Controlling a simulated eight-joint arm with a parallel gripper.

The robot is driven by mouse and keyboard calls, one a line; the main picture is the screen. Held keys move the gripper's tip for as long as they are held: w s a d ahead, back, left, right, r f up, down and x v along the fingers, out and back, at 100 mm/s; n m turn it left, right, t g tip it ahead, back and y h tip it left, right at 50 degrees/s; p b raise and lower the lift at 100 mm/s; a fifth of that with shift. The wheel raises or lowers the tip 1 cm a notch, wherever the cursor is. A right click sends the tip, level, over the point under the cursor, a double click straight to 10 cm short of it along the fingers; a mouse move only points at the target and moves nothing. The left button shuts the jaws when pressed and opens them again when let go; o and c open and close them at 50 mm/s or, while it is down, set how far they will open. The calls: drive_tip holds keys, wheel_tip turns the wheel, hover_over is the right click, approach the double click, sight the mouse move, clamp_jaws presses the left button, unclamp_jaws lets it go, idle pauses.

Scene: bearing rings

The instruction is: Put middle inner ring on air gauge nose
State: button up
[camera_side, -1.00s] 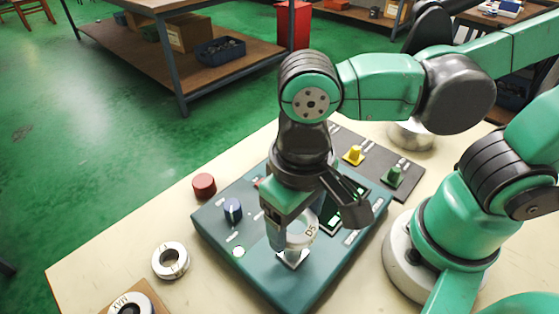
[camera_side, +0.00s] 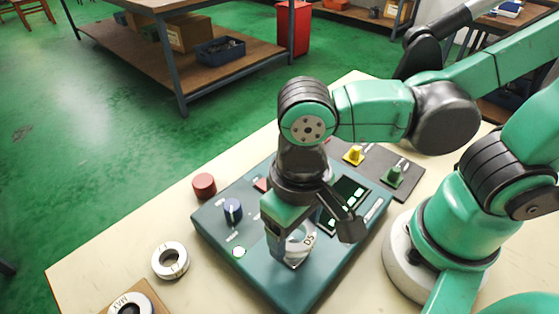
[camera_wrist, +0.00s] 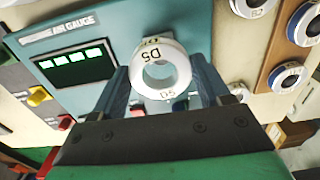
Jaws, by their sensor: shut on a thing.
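A pale steel ring marked D5 (camera_side: 299,246) is in my gripper (camera_side: 289,238), low over the front part of the teal air gauge box (camera_side: 225,255). In the wrist view the ring (camera_wrist: 145,50) shows its open bore between the two fingers of my gripper (camera_wrist: 160,88), which are shut on it from both sides. The gauge nose is mostly hidden behind the ring and fingers. I cannot tell whether the ring is around the nose or just above it.
A loose ring (camera_side: 170,261) lies on the table at left, and a ring marked MAX (camera_side: 131,304) lies on a wooden board. Yellow (camera_side: 354,155) and green (camera_side: 393,176) knobs stand behind.

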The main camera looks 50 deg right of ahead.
sight(294, 242)
drive_tip(key=shift+f, duration=0.15)
drive_tip(key=shift+f, duration=0.85)
drive_tip(key=shift+f, duration=0.75)
idle(0.8)
drive_tip(key=o, duration=1.5)
drive_tip(key=shift+c, duration=0.2)
drive_tip(key=shift+r, duration=0.1)
drive_tip(key=shift+r, duration=3.65)
